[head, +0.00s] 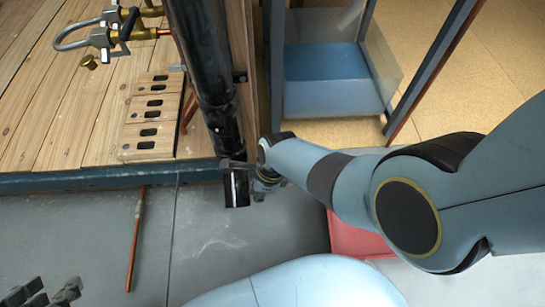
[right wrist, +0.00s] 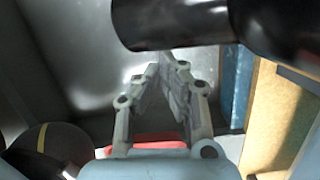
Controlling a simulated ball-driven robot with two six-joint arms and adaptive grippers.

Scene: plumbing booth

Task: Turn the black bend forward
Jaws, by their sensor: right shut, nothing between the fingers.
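The black pipe (head: 208,65) runs down along the edge of the wooden wall in the head view. The black bend (head: 236,188) is at its lower end, with its open mouth toward the bottom of the picture. My right gripper (head: 230,163) is beside the bend, its fingers partly hidden against the dark pipe. In the right wrist view my right gripper (right wrist: 170,72) is shut and empty, with its tips just below the black bend (right wrist: 170,25). I cannot tell whether they touch. My left gripper (head: 44,292) shows its two dark fingers spread apart, empty, at the bottom left corner.
A copper pipe (head: 134,240) lies on the grey floor. A slotted wooden block (head: 152,115) and brass fittings (head: 90,62) are on the plank wall. A blue bin (head: 330,75) is behind my right arm, and a red object (head: 352,238) lies under it.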

